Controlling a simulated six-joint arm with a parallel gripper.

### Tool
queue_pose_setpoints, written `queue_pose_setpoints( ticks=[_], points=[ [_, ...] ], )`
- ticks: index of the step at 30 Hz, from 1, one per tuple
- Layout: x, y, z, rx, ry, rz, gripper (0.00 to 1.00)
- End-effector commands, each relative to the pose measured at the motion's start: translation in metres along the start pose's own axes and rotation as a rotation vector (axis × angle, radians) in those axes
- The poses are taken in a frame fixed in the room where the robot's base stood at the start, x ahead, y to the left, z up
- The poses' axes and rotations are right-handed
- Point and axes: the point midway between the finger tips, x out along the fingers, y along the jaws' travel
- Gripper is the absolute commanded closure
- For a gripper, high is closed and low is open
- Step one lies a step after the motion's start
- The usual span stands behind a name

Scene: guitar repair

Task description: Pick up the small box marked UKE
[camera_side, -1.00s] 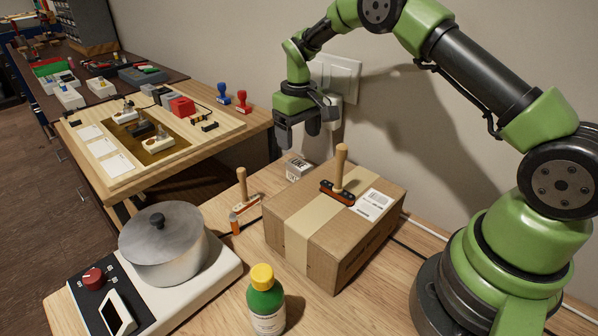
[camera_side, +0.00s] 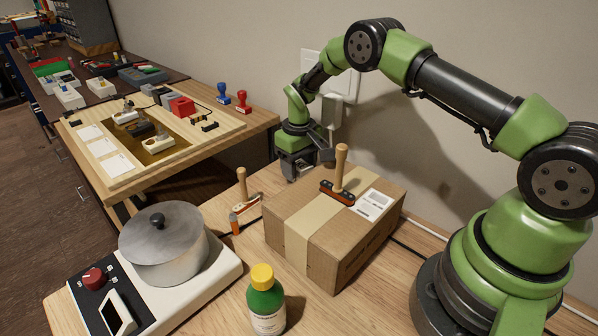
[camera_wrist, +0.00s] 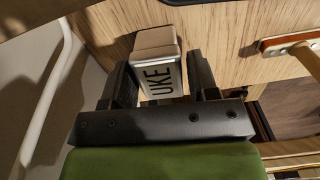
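The small box (camera_wrist: 158,62) marked UKE stands on the wooden bench in the wrist view. It has a tan top and a white face with black letters, and lies between the two fingers of my gripper (camera_wrist: 161,75). The fingers are apart, with a visible gap at the right finger; the left finger is close to the box. In the side view my gripper (camera_side: 299,172) is down behind the cardboard box, and the small box is mostly hidden by the fingers there.
A large cardboard box (camera_side: 300,222) with a wooden-handled tool (camera_side: 340,178) on it stands just in front of my gripper. Another wooden-handled tool (camera_side: 243,190) stands to the left. A pot (camera_side: 163,245) on a hotplate and a green bottle (camera_side: 265,302) are nearer the camera.

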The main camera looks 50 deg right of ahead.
Motion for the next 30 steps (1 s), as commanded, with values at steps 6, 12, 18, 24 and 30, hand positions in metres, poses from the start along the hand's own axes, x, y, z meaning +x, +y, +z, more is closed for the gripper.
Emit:
queue_pose_setpoints(
  ticks=[6,12,18,24,30],
  points=[
    [0.0,0.0,0.0,0.0,0.0,0.0,0.83],
    [-0.002,0.0,0.0,0.0,0.001,0.0,0.83],
    [-0.027,0.0,-0.001,0.001,0.004,0.0,0.83],
    [-0.07,0.0,-0.001,0.0,0.006,0.0,0.83],
    [-0.096,0.0,-0.001,0.0,0.002,0.0,0.83]
  ],
)
